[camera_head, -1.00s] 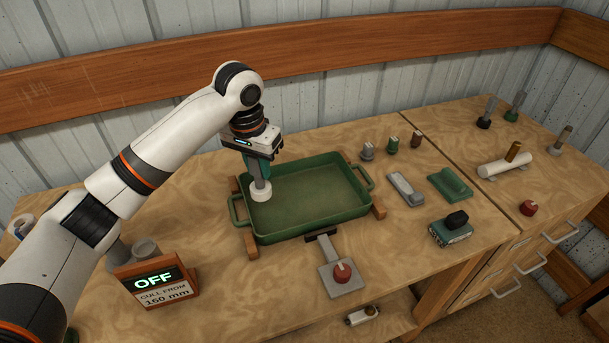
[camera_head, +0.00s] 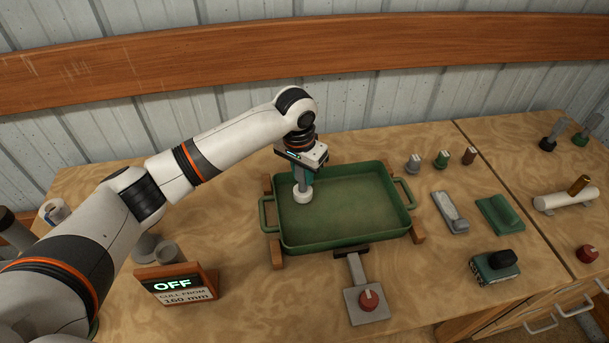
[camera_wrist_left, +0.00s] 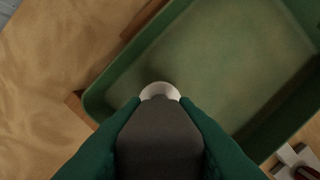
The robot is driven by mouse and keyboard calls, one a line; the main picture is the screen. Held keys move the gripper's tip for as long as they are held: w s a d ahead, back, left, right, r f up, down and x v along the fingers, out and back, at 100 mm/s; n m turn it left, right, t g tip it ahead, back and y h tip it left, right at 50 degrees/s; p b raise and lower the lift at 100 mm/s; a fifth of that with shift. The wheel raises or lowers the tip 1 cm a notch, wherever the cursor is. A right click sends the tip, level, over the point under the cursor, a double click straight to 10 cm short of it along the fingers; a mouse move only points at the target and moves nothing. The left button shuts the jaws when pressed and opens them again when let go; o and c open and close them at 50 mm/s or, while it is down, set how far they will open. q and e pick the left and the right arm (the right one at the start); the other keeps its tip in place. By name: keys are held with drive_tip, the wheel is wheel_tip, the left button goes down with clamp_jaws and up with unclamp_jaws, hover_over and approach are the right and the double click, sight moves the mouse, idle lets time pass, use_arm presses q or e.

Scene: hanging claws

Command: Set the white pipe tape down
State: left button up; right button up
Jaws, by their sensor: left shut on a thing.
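The white end points down, over the left part of the green tray (camera_head: 345,243). I cannot tell whether it touches the tray floor. My right gripper is not in view.
The tray is otherwise empty. A sign reading OFF (camera_head: 176,287) stands at front left, with a red-knobbed plate (camera_head: 366,303) before the tray. Small knobs (camera_head: 441,160), a green block (camera_head: 500,215) and a dark teal box (camera_head: 495,268) lie to the right.

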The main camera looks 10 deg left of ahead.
use_arm(q)
drive_tip(key=shift+f, duration=0.9)
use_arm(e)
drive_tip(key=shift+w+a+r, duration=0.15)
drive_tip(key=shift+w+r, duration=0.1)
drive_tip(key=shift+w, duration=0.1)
use_arm(q)
drive_tip(key=shift+f, duration=0.15)
drive_tip(key=o, duration=1)
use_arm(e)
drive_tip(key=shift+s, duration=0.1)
use_arm(q)
drive_tip(key=shift+r, duration=0.2)
drive_tip(key=r, duration=0.4)
drive_tip(key=s+r+b, duration=0.1)
drive_tip(key=r, duration=0.6)
drive_tip(key=shift+s+a+r+b, duration=0.15)
drive_tip(key=shift+a+r+b, duration=0.15)
drive_tip(key=shift+r, duration=0.1)
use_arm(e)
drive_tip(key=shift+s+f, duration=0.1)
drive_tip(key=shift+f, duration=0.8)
